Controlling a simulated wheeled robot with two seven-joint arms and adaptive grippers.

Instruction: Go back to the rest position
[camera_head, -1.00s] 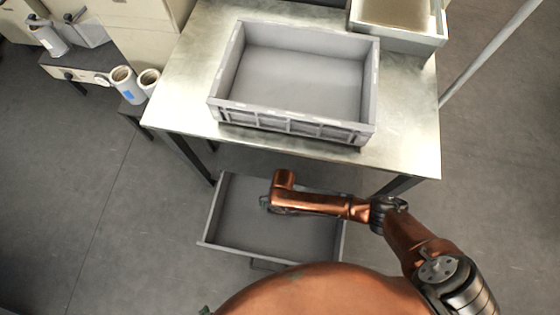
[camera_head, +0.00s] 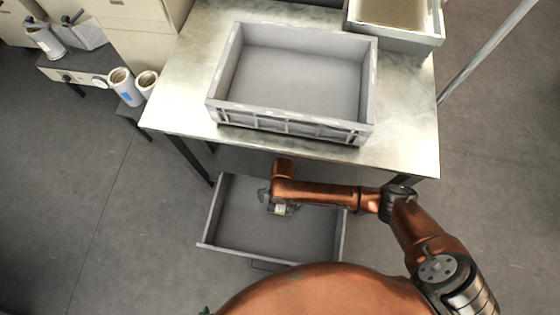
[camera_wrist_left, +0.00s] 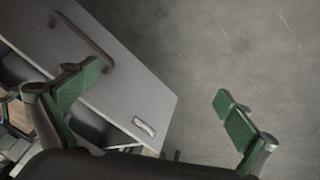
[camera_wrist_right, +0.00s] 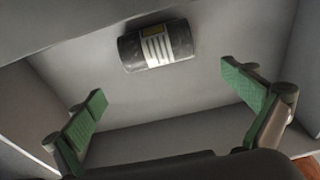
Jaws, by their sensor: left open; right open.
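My right arm reaches in from the right in the head view. Its gripper (camera_head: 272,197) hangs over the open grey drawer (camera_head: 222,243) below the table, partly hidden by the wrist. In the right wrist view this gripper (camera_wrist_right: 163,85) is open, with green finger pads wide apart and nothing between them. A dark roll with a white and yellow label (camera_wrist_right: 155,46) lies on the drawer floor beyond the fingertips, apart from them. My left gripper (camera_wrist_left: 157,85) is open and empty in its wrist view, in front of a grey panel and bare floor. It is not clearly visible in the head view.
A metal table (camera_head: 415,140) holds an empty grey crate (camera_head: 292,127) and a second tray (camera_head: 395,38) at the back right. Two pale rolls (camera_head: 125,88) stand at the left. A grey panel with a handle (camera_wrist_left: 82,42) is close to my left gripper.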

